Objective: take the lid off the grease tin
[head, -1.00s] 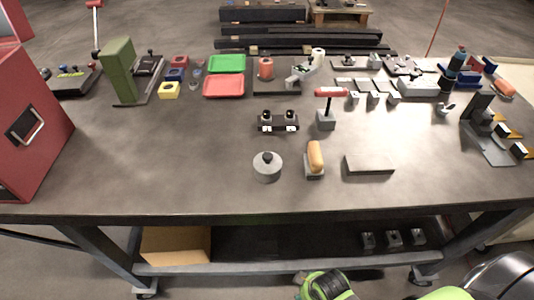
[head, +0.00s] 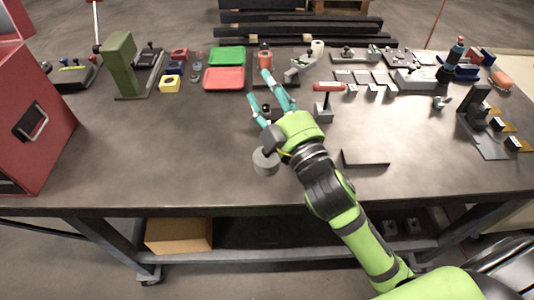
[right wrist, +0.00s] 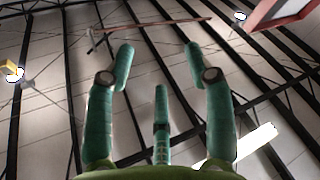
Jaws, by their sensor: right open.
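The grease tin (head: 265,164) is a round grey tin near the front middle of the table. Its upper right part is hidden by my right wrist, so the knob and the lid's seating cannot be made out. My right gripper (head: 260,87) is open, with teal fingers pointing to the back of the table, beyond the tin in the head view. In the right wrist view my open gripper (right wrist: 160,55) holds nothing and faces the ceiling; the tin does not show there. My left gripper is not in view.
A dark flat block (head: 366,159) lies right of my right arm. Red tray (head: 224,79) and green tray (head: 227,56) lie further back. A red cabinet (head: 32,130) stands at left. The table's front left is clear.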

